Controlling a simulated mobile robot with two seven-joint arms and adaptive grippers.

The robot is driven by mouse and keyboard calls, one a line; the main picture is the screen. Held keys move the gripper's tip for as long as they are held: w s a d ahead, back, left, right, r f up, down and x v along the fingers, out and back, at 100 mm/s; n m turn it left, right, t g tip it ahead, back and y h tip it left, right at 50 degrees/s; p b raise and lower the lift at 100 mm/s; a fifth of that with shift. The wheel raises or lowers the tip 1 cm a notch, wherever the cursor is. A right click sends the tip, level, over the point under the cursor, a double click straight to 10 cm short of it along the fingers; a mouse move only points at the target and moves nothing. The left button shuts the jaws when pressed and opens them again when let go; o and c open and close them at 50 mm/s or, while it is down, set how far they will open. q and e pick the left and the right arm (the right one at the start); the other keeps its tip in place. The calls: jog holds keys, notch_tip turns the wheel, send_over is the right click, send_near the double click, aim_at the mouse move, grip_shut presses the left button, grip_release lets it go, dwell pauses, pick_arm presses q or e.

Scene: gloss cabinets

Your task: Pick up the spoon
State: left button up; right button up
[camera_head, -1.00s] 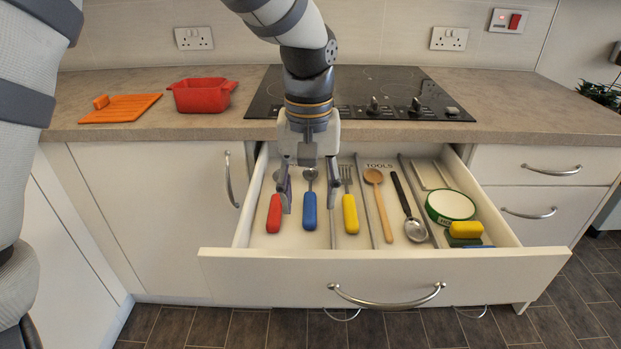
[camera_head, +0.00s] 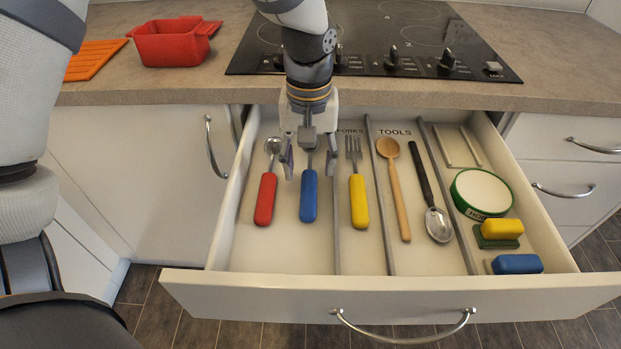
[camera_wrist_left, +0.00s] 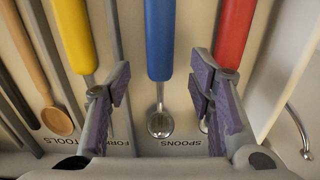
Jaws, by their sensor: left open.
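A blue-handled spoon (camera_head: 308,198) lies in the open drawer; its head is hidden behind my gripper in the head view. In the left wrist view its silver bowl (camera_wrist_left: 160,124) and blue handle lie between my fingers. A red-handled utensil (camera_head: 265,198) with a spoon-like head lies to its left. My left gripper (camera_head: 309,165) points down over the upper end of the blue spoon, open and empty, one finger on either side of it. In the wrist view the left gripper (camera_wrist_left: 161,82) has one finger close to the red handle. My right gripper is not in view.
Dividers flank a yellow fork (camera_head: 358,200), a wooden spoon (camera_head: 396,200) and a black-handled spoon (camera_head: 432,200). A round green-rimmed tin (camera_head: 482,192) and sponges (camera_head: 502,229) lie at right. The drawer front (camera_head: 400,295) and worktop edge (camera_head: 180,93) bound the space.

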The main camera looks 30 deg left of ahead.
aim_at(309, 177)
pick_arm(q)
notch_tip(309, 177, down, 3)
jog(key=shift+f, duration=0.1)
jog(key=shift+c, duration=0.5)
grip_shut()
